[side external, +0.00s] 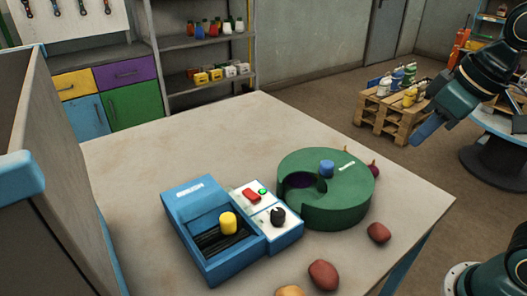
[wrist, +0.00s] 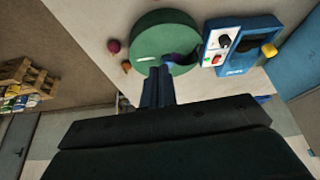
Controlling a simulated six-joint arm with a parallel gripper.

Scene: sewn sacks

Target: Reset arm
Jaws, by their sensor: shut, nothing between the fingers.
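My gripper (side external: 421,134) hangs in the air at the right, beyond the table's right edge, with its fingers pointing down and left. The fingers are together and empty. In the wrist view my gripper (wrist: 160,72) shows from behind, its tips overlapping the lower edge of a green round drum in the picture. The green drum (side external: 335,207) stands on the table (side external: 150,150), with a dark notch on its left and a blue knob (side external: 327,168) on top. The gripper is well apart from the drum in the side view.
A blue machine (side external: 195,195) with a yellow cylinder (side external: 228,222), red switch (side external: 251,195) and black dial (side external: 278,214) stands left of the drum. Several reddish vegetables, one at the front (side external: 323,274), lie around it. A tall panel (side external: 50,180) stands left. The table's back is clear.

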